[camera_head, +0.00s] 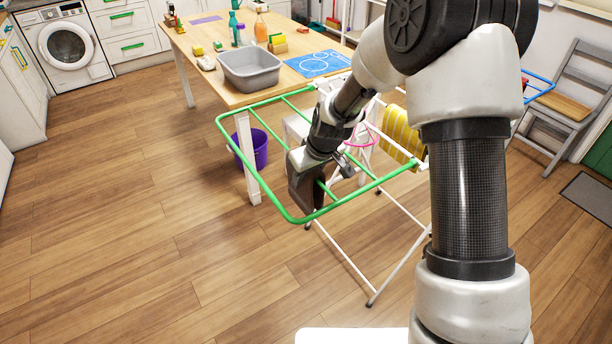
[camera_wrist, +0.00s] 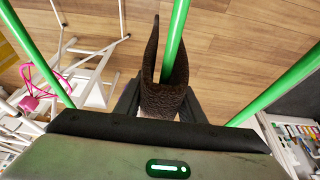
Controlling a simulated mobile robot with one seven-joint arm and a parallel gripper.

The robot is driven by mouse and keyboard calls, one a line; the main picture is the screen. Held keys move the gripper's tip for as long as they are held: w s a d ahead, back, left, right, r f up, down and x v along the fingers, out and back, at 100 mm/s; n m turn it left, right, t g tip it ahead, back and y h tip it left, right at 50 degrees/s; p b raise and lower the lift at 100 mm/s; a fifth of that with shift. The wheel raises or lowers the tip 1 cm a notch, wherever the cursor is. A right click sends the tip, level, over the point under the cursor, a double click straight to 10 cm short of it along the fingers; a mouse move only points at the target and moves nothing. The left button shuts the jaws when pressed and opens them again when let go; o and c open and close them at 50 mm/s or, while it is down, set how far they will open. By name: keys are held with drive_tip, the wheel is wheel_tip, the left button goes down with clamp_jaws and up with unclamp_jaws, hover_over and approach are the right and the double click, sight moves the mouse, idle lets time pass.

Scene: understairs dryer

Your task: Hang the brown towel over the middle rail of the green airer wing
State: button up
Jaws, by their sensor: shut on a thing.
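The brown towel (camera_wrist: 163,98) is held between the fingers of my gripper (camera_wrist: 158,108) in the wrist view. Its two layers part around a green rail (camera_wrist: 177,28), one layer on each side. My gripper is shut on the towel's near part. In the head view my gripper (camera_head: 308,183) is at the green airer wing (camera_head: 252,172), among its rails.
A yellow striped cloth (camera_head: 401,135) hangs on the white part of the airer, near a pink ring (camera_head: 360,138). A table with a grey basin (camera_head: 250,72) stands behind the wing. A purple bucket (camera_head: 253,148) is beneath it. The floor at left is clear.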

drive_tip(key=shift+f, duration=0.25)
drive_tip(key=o, duration=1.1)
drive_tip(key=shift+o, duration=0.2)
drive_tip(key=s+d+r+m+h+p, duration=0.1)
drive_tip(key=s+d+r+p, duration=0.3)
drive_tip(key=r, duration=0.6)
drive_tip(key=s+d+r+m+p, duration=0.1)
drive_tip(key=s+d+r, duration=0.1)
drive_tip(key=s+r, duration=0.65)
drive_tip(key=s+d+r+h+p, duration=0.1)
drive_tip(key=s+d+r+p, duration=0.15)
drive_tip(key=r, duration=0.95)
drive_tip(key=s+d+r+m+t+p, duration=0.1)
drive_tip(key=s+d+r+m+p, duration=0.1)
drive_tip(key=s, duration=0.5)
drive_tip(key=s+d+r+m+p, duration=0.2)
drive_tip(key=s+d+r+p, duration=0.2)
drive_tip(key=s+r, duration=0.3)
drive_tip(key=shift+s+d+m+t+h, duration=0.2)
drive_tip(key=shift+d+m+t+h, duration=0.1)
drive_tip(key=shift+d+m+t, duration=0.1)
